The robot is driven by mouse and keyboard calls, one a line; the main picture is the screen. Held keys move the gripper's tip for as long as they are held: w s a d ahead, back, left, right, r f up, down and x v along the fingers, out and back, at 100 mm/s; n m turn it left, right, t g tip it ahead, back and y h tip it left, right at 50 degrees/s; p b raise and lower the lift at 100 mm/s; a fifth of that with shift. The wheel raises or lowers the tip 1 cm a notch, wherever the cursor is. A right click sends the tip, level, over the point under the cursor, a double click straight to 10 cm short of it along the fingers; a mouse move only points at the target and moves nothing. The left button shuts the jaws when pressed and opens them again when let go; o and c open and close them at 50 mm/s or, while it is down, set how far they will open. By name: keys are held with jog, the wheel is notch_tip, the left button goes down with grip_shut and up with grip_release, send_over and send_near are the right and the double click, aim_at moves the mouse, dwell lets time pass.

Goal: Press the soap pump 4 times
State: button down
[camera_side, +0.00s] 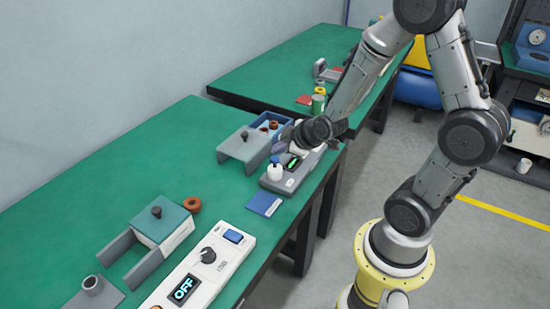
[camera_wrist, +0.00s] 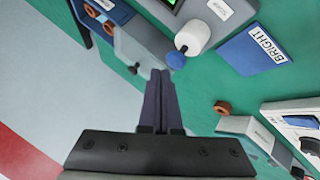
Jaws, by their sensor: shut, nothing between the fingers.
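The soap pump appears to be the small white cylinder (camera_side: 274,174) with a blue top, standing upright at the front end of a grey device. In the wrist view its white body (camera_wrist: 193,36) and blue top (camera_wrist: 176,60) show just beyond and to the right of my fingertips. My gripper (camera_wrist: 160,72) is shut and empty. In the side view my gripper (camera_side: 279,147) is beside and slightly above the blue top. I cannot tell whether it touches the top.
The grey device (camera_side: 291,182) has a lit green display. A grey bracket (camera_side: 244,148) and a blue bin (camera_side: 257,131) with brown rings stand close by. A blue card (camera_side: 263,204) lies in front. A white panel (camera_side: 213,262) reading OFF is nearer the camera. Green table (camera_side: 190,150) is clear at left.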

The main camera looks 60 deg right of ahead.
jog(key=shift+r, duration=0.2)
jog(key=shift+r, duration=2.45)
notch_tip(320, 180, up, 6)
jog(key=t, duration=0.2)
send_over(278, 160)
jog(key=w+a, duration=0.1)
jog(key=a, duration=0.2)
jog(key=s+a+r+y, duration=0.2)
jog(key=s+a+r, duration=0.15)
jog(key=r, duration=0.25)
jog(key=s+a+f+m+g, duration=0.1)
jog(key=s+a+m+g, duration=0.1)
jog(key=s, duration=0.6)
jog(key=s+a+f+m+g, duration=0.1)
jog(key=s+a+m+g, duration=0.1)
jog(key=s, duration=0.6)
jog(key=shift+s+a+m+g+y, duration=0.2)
jog(key=shift+s+m+g+y, duration=0.2)
jog(key=shift+m+g, duration=0.25)
jog(key=shift+r, duration=0.1)
